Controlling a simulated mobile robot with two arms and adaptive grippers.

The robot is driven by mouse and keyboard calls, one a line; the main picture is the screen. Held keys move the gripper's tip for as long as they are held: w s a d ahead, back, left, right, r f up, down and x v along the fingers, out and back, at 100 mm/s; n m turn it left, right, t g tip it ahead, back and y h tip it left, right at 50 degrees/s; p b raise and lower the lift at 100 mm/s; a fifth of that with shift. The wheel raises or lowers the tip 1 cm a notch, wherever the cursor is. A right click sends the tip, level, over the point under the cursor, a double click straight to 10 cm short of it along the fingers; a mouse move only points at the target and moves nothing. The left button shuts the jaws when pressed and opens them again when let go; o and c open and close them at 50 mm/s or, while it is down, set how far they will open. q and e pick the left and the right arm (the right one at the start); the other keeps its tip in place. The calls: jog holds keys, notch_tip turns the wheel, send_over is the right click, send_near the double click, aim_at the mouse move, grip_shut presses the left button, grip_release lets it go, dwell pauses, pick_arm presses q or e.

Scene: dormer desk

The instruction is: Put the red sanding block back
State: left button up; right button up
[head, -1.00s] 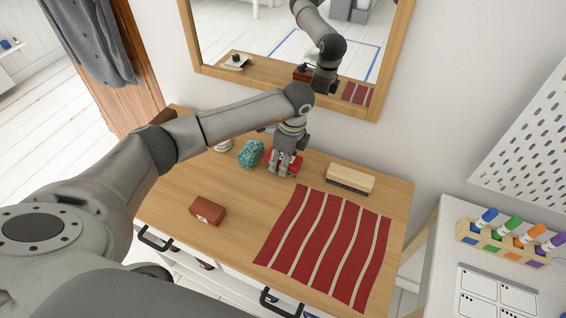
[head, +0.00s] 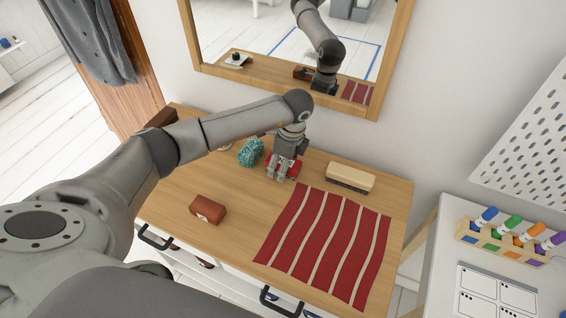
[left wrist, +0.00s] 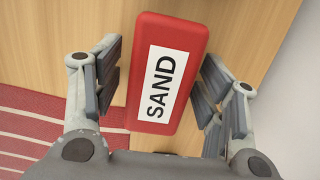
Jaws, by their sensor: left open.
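The red sanding block (left wrist: 168,65), with a white label reading "SAND", lies on the wooden desktop (head: 240,225). In the left wrist view it sits between the two open fingers, with a visible gap on the left and a narrower one on the right. In the head view the block (head: 269,163) is partly hidden by my left gripper (head: 281,177). That gripper points down over it near the back of the desktop, open and holding nothing. My right gripper does not show.
A teal fuzzy thing (head: 250,152) lies just left of my gripper, and a wooden brush (head: 350,177) lies to the right. A red-brown block (head: 208,208) is near the front. A red striped cloth (head: 325,245) covers the right side. A mirror (head: 285,35) hangs behind.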

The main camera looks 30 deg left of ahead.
pick_arm(q)
notch_tip(320, 180, up, 12)
jog(key=d+b, duration=0.1)
jog(key=shift+d+b, duration=0.3)
jog(key=shift+d, duration=0.1)
dwell(0.4)
